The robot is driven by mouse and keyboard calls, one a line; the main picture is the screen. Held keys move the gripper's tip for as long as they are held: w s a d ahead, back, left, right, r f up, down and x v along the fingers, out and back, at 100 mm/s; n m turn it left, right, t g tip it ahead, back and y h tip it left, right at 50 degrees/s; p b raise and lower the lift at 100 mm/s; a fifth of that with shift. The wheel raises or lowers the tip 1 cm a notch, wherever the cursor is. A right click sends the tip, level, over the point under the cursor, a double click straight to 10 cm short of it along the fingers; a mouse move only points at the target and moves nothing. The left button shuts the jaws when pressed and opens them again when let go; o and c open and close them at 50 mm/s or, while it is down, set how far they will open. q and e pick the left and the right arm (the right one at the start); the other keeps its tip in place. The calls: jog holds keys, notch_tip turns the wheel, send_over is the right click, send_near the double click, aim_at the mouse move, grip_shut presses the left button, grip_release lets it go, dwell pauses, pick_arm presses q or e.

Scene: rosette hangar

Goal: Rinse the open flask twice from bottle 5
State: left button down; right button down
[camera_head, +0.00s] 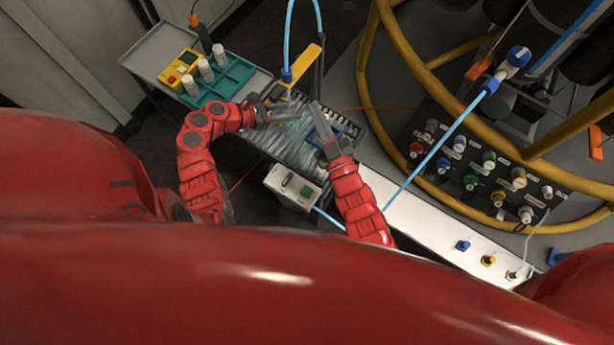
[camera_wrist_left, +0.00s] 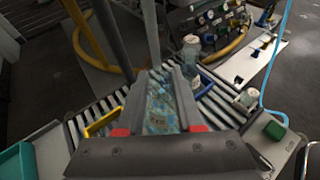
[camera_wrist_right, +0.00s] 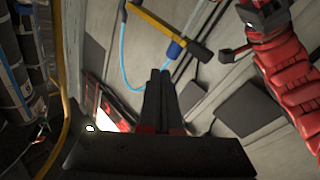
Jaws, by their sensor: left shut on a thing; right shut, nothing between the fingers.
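In the left wrist view my left gripper (camera_wrist_left: 160,100) is shut on a clear, bluish thing (camera_wrist_left: 160,112) with mottled sides. I cannot tell whether it is a bottle or a flask, and no number is readable. In the head view my left gripper (camera_head: 280,116) is over the roller bed (camera_head: 290,150). A clear vessel (camera_wrist_left: 191,48) stands beyond the held thing, near a blue frame (camera_wrist_left: 203,84). My right gripper (camera_head: 322,125) is shut and empty beside the left one; its closed fingers show in the right wrist view (camera_wrist_right: 160,90). Three white-capped bottles (camera_head: 206,70) stand in a teal rack (camera_head: 232,78).
A yellow bar (camera_head: 306,62) with a blue hose (camera_head: 288,40) stands behind the grippers. A white box with a green button (camera_head: 292,187) is in front of the rollers. Yellow rails (camera_head: 372,100) and a connector panel (camera_head: 480,160) are to the right.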

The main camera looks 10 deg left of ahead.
jog(key=s+a+f+n+g+h, duration=0.1)
jog(key=s+a+f+g+h, duration=0.1)
jog(key=f, duration=0.3)
jog(key=s+a+f+n+g+h, duration=0.1)
jog(key=s+a+f+g+h, duration=0.15)
jog(key=f, duration=0.25)
jog(key=s+d+f+g+h, duration=0.3)
jog(key=s+d+f, duration=0.2)
jog(key=s, duration=0.1)
jog(key=shift+n+h, duration=0.3)
jog(key=shift+h, duration=0.05)
jog(key=shift+f, duration=0.1)
jog(key=shift+f, duration=4.3)
jog(key=shift+f, duration=0.4)
